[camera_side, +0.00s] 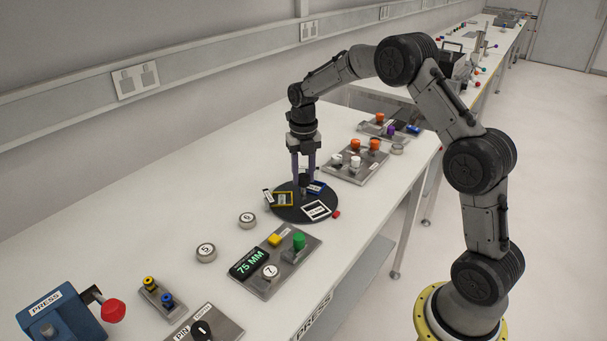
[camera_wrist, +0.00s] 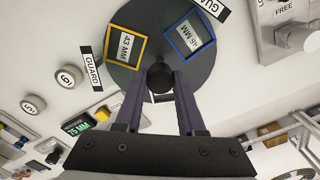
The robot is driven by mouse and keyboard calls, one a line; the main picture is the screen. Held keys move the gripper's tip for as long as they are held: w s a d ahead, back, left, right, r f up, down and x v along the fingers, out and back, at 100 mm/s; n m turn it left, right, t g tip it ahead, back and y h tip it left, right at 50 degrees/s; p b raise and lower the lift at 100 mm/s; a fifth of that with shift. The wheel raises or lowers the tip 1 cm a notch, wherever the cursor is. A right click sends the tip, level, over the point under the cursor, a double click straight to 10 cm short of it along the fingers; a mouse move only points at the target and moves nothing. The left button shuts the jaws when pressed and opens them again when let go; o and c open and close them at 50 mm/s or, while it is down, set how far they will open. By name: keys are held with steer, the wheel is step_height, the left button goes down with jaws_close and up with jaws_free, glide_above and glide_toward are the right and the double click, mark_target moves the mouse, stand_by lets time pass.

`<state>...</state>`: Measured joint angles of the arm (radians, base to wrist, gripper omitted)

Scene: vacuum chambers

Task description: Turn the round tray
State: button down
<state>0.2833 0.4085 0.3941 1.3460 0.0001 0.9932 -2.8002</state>
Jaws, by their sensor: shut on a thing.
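The round tray (camera_side: 288,214) is a dark disc lying flat on the white bench. My gripper (camera_side: 304,178) points straight down over its middle. In the wrist view my gripper (camera_wrist: 161,80) has its purple fingers on either side of a dark round knob (camera_wrist: 160,77) at the tray's centre, shut on it. A yellow-framed piece (camera_wrist: 125,44) marked 43 MM and a blue-framed piece (camera_wrist: 188,38) marked 46 MM sit on the tray. A white-labelled piece (camera_side: 316,210) sits at its front right in the side view.
GUARD labels (camera_wrist: 93,69) (camera_wrist: 212,7) stand at the tray's rim. A small red block (camera_side: 336,214) is close to its right edge. A panel reading 75 MM (camera_side: 248,263) lies in front, and a panel with orange and white knobs (camera_side: 352,171) behind. Numbered discs (camera_side: 206,252) lie left.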

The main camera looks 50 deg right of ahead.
steer(key=shift+r+n, duration=0.15)
steer(key=shift+n, duration=0.95)
steer(key=c, duration=0.5)
jaws_free()
step_height(320, 180, up, 14)
steer(key=shift+f, duration=0.2)
steer(key=shift+c, duration=0.3)
